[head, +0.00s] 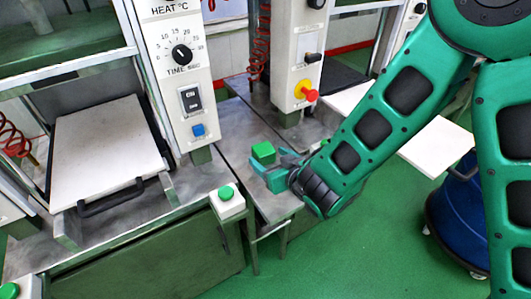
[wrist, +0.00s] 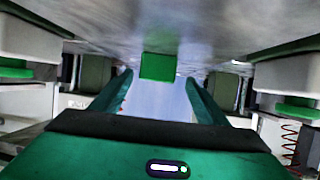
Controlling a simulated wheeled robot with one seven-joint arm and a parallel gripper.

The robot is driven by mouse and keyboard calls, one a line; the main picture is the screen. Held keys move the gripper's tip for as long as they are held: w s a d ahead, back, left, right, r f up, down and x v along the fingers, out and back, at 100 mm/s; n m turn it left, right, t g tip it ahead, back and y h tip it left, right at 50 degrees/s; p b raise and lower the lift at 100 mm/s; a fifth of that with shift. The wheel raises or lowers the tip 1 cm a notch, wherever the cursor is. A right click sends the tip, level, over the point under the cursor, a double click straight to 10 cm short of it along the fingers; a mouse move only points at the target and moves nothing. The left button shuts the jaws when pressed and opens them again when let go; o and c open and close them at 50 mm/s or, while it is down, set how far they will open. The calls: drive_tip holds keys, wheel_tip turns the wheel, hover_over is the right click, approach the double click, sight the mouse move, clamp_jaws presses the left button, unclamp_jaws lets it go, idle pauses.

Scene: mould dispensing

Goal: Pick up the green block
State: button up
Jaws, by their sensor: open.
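The green block (head: 264,152) sits on the grey metal table (head: 232,130) between the two machines. My gripper (head: 274,168) is at the near side of the block, with its fingers low over the table. In the wrist view the green block (wrist: 158,67) lies ahead, between the lines of the two open fingers (wrist: 158,90). A gap shows on each side of the block, and the fingers hold nothing. I cannot tell from these views exactly how far the fingertips reach along the block.
A control panel (head: 177,75) with a dial stands left of the block. Another panel (head: 298,60) with a red knob stands behind it. A white box with a green button (head: 228,200) is at the table's front left. A white plate (head: 105,145) lies in the left press.

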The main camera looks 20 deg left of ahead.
sight(268, 153)
drive_tip(key=shift+w+d+x, duration=0.1)
drive_tip(key=shift+w+x, duration=0.05)
drive_tip(key=shift+x, duration=1.25)
drive_tip(key=shift+w+d+x, duration=0.15)
drive_tip(key=shift+x, duration=1.25)
drive_tip(key=shift+r, duration=0.2)
clamp_jaws()
